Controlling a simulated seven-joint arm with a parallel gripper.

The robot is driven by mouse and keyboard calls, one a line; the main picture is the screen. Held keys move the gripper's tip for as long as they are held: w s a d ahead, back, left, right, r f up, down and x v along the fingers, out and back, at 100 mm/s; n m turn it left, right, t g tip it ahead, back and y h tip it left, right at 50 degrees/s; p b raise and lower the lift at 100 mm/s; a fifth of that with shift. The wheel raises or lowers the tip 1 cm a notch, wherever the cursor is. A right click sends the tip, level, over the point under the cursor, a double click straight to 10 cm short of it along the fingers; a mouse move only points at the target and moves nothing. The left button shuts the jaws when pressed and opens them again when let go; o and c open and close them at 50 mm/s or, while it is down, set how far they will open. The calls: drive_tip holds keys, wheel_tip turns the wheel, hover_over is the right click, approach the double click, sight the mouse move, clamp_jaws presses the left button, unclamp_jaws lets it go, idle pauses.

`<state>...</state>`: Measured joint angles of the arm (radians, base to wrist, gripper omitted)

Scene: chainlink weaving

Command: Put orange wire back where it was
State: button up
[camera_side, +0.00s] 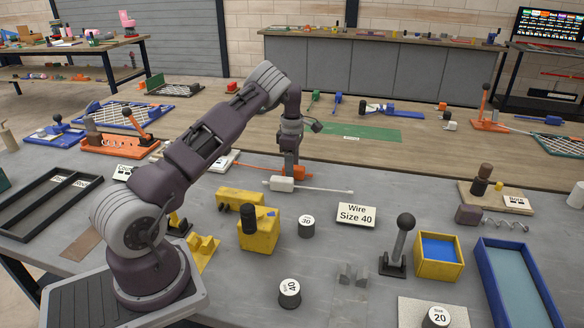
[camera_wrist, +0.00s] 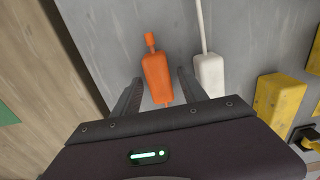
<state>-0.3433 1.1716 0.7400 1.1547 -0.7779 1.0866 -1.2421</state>
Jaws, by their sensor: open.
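The orange wire with its block-shaped orange handle (camera_wrist: 156,78) lies on the grey table. In the side view its thin orange part (camera_side: 258,167) runs left from beneath my gripper. My gripper (camera_wrist: 158,82) is open over the handle, with one finger on each side of it in the wrist view. A gap shows between the handle and each finger; I cannot tell how far the fingertips are above the table. In the side view my gripper (camera_side: 290,172) points down and partly hides the handle. A white-handled wire (camera_side: 283,184) lies close beside it, also in the wrist view (camera_wrist: 209,73).
Yellow blocks (camera_side: 258,232), a black weight marked 30 (camera_side: 307,227) and a "Wire Size 40" card (camera_side: 356,214) stand nearer the camera. A lever (camera_side: 399,247), a yellow bin (camera_side: 440,270) and a blue tray (camera_side: 515,290) are at right. Black trays (camera_side: 45,200) lie at left.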

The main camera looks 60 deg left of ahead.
wheel_tip(320, 180, up, 13)
drive_tip(key=s+d+r+m+t, duration=0.1)
drive_tip(key=s+d+r+m, duration=0.2)
drive_tip(key=d+r, duration=0.25)
drive_tip(key=s+d+r+m+t+h, duration=0.1)
drive_tip(key=s+d+r+m, duration=0.1)
drive_tip(key=d+r+m, duration=0.4)
drive_tip(key=s+d+r+m+t, duration=0.1)
drive_tip(key=s+d+r, duration=0.2)
drive_tip(key=d+r, duration=0.35)
drive_tip(key=s+d+f+m+t, duration=0.1)
drive_tip(key=s+d+f+m, duration=0.1)
drive_tip(key=s+d+m, duration=0.6)
drive_tip(key=s+d+f+m+t+y, duration=0.1)
drive_tip(key=s+d+f+m, duration=0.2)
drive_tip(key=s+d+m, duration=0.5)
drive_tip(key=s+m, duration=0.1)
drive_tip(key=s, duration=0.5)
drive_tip(key=shift+s+d+t, duration=0.15)
drive_tip(key=shift+s+t, duration=0.1)
drive_tip(key=shift+t, duration=0.05)
